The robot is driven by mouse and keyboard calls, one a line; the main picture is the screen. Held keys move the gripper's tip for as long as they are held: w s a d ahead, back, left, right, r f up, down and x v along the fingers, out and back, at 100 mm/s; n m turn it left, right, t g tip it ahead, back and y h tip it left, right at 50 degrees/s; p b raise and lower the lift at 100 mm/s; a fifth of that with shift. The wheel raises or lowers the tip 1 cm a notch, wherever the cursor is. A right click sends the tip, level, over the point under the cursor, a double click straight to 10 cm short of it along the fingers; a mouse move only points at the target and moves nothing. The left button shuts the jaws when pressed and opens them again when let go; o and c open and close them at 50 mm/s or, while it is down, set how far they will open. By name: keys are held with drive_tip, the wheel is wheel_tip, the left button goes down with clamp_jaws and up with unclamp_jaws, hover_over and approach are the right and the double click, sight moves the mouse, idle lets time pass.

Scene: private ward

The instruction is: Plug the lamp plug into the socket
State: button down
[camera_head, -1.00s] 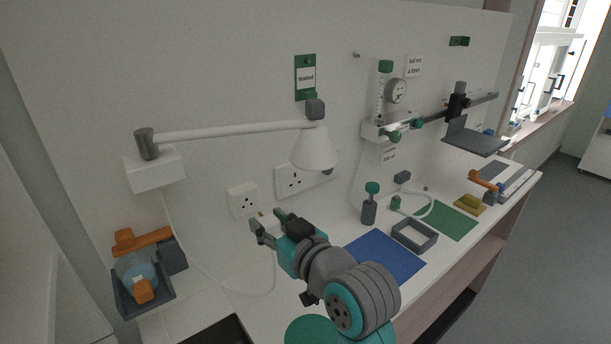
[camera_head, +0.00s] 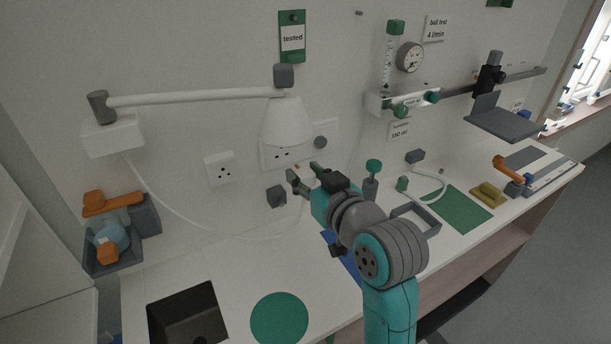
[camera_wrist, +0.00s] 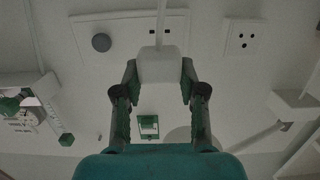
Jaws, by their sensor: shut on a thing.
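My gripper (camera_head: 307,174) is shut on the white lamp plug (camera_wrist: 160,66), which sits between the fingertips in the wrist view. The plug's cord (camera_wrist: 161,22) runs up from it in that upside-down view. The double wall socket (camera_head: 271,158) is just behind and above my gripper in the head view, partly covered by the lamp shade (camera_head: 286,122). The socket plate (camera_wrist: 128,20) also shows beyond the plug in the wrist view. The plug looks apart from the plate; its pins are not clear. A single socket (camera_head: 219,169) is further left, also in the wrist view (camera_wrist: 241,37).
A grey round knob (camera_head: 320,142) is at the plate's right end. A dark grey block (camera_head: 276,196) is left of my gripper. The lamp arm (camera_head: 195,97) reaches across above. A green-topped post (camera_head: 372,180) stands right. The counter front has a black bin (camera_head: 187,311) and green disc (camera_head: 279,317).

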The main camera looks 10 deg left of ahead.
drive_tip(key=shift+r+x, duration=0.2)
drive_tip(key=shift+x, duration=1.15)
drive_tip(key=shift+r+x, duration=0.25)
drive_tip(key=shift+x, duration=1.15)
drive_tip(key=shift+r+x, duration=0.1)
drive_tip(key=shift+x, duration=0.65)
drive_tip(key=shift+r+x, duration=0.15)
drive_tip(key=shift+x, duration=0.6)
drive_tip(key=c, duration=0.6)
unclamp_jaws()
drive_tip(key=shift+f+v, duration=0.15)
drive_tip(key=shift+v, duration=2.5)
drive_tip(key=shift+f+v, duration=0.15)
drive_tip(key=shift+v, duration=2.45)
drive_tip(key=shift+f+v, duration=0.15)
drive_tip(key=shift+v, duration=2.5)
